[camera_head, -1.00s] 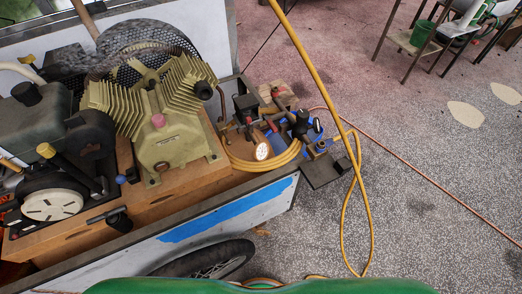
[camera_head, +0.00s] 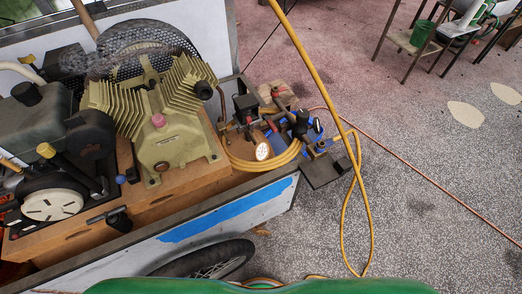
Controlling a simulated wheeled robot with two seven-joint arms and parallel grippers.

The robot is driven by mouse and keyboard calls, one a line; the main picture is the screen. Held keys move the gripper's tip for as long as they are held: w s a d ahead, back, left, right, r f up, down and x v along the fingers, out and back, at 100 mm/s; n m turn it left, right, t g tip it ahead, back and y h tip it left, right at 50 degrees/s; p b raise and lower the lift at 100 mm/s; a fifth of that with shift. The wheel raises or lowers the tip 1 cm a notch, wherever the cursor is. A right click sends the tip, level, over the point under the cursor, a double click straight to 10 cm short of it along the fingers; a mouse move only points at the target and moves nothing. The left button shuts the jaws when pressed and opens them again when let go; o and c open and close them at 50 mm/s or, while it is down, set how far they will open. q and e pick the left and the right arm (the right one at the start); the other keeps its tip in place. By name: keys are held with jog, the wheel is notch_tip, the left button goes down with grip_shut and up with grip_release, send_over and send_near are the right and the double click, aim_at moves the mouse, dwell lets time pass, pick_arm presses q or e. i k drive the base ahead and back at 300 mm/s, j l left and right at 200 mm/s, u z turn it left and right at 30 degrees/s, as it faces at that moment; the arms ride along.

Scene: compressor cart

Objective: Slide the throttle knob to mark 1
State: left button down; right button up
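The cart carries an engine (camera_head: 60,140) at the left, with a black body and a pale round starter cover (camera_head: 52,204). A small blue ball knob (camera_head: 120,179) sits on the engine's right side, beside the wooden base. Below it, a dark bracket with a black knob (camera_head: 119,221) is at the front edge of the wooden base. I cannot tell which of these is the throttle knob, and no mark numbers are readable. A yellow-tipped lever (camera_head: 46,150) stands on the engine. Neither of my grippers is in view.
A ribbed compressor (camera_head: 165,125) stands right of the engine. A pressure gauge (camera_head: 262,151), valves and a coiled yellow hose (camera_head: 280,163) fill the cart's right end. A yellow hose (camera_head: 310,65) runs up across the view. The speckled floor at right is mostly clear.

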aim_at(44, 161)
jog(key=u, duration=1.9)
